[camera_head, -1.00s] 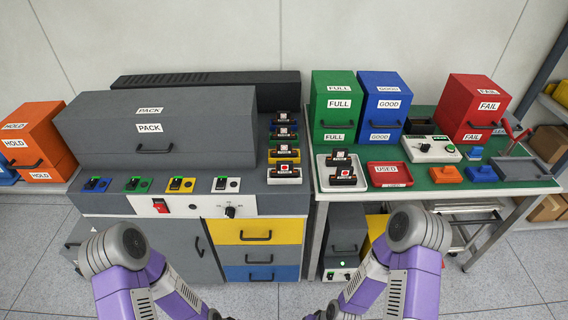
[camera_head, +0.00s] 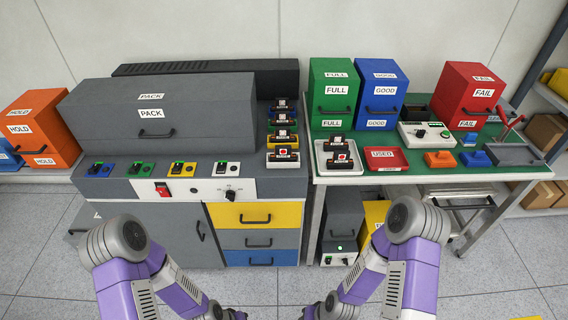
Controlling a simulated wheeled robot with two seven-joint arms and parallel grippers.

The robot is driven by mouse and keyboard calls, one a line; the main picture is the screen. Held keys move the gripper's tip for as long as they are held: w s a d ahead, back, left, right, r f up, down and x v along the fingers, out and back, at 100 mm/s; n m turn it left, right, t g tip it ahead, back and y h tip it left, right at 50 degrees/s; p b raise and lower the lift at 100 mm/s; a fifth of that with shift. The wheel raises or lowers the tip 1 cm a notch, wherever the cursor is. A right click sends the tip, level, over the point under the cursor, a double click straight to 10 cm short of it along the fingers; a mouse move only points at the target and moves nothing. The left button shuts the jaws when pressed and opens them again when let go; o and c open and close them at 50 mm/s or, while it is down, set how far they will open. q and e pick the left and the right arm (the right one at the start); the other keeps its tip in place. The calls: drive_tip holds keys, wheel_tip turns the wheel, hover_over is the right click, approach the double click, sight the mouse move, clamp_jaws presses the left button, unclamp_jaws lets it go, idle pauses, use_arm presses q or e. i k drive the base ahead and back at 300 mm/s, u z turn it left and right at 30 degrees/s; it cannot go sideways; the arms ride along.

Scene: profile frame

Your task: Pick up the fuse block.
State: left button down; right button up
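Several small dark blocks with white and orange labels, which look like fuse blocks, are in view. Two of these fuse blocks (camera_head: 338,159) lie in a white tray (camera_head: 320,164) on the green table top. Others stand in a column on coloured bases at the right end of the grey machine; one block (camera_head: 283,154) sits on the white base at the front. My two purple arms come in at the bottom, in front of the furniture and well short of the blocks.
A red USED tray (camera_head: 372,166) lies right of the white tray. Green FULL (camera_head: 330,112), blue GOOD (camera_head: 380,112) and red FAIL (camera_head: 468,112) boxes stand behind. A grey PACK box (camera_head: 195,130) covers much of the machine. The floor in front is open.

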sight(282, 154)
drive_tip(key=k, duration=1.15)
drive_tip(key=z, duration=0.6)
drive_tip(key=i, duration=1)
drive_tip(key=u, duration=0.4)
drive_tip(key=i, duration=0.9)
drive_tip(key=u, duration=0.95)
